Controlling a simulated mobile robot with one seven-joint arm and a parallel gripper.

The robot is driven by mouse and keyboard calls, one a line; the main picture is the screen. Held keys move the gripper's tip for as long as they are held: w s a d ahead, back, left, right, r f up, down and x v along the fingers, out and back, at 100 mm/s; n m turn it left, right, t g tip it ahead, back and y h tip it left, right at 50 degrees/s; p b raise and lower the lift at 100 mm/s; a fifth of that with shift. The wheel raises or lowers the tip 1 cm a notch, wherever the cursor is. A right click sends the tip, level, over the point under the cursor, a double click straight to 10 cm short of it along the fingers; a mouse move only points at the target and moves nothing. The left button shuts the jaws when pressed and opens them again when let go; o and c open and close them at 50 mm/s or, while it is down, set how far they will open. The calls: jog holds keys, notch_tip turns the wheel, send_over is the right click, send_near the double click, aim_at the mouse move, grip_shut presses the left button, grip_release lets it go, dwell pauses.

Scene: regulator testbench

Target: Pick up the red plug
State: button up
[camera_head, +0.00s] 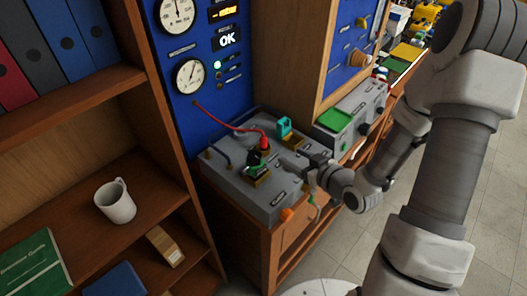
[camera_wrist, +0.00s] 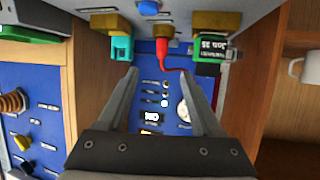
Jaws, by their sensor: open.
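The red plug (camera_head: 265,146) stands on top of the grey testbench box (camera_head: 240,190), with a red cable running from it to the blue gauge panel. In the wrist view the red plug (camera_wrist: 160,46) hangs below a brass fitting near the top middle, so that view looks inverted. My gripper (camera_head: 306,170) is just to the right of the plug in the head view. In the wrist view my gripper (camera_wrist: 160,72) is open and empty, its fingertips spread either side of the plug's line, with the plug beyond them. I see no contact.
A teal connector (camera_head: 284,127) and a dark green connector (camera_head: 256,162) with a label flank the red plug closely. A grey unit with a green screen (camera_head: 334,121) stands behind. A shelf with a white mug (camera_head: 115,201) is at left.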

aim_at(266, 143)
jog(key=shift+w+a+f+b, duration=0.3)
jog(key=shift+f+b, duration=0.25)
jog(key=shift+b, duration=2.7)
jog(key=b+x, duration=0.2)
jog(key=x, duration=0.7)
jog(key=shift+w+a+r, duration=0.1)
jog(key=x, duration=0.2)
jog(key=b+x, duration=0.1)
jog(key=x, duration=0.2)
jog(key=shift+w+a+r, duration=0.1)
jog(key=shift+w+a, duration=0.15)
jog(key=shift+w, duration=0.05)
grip_shut()
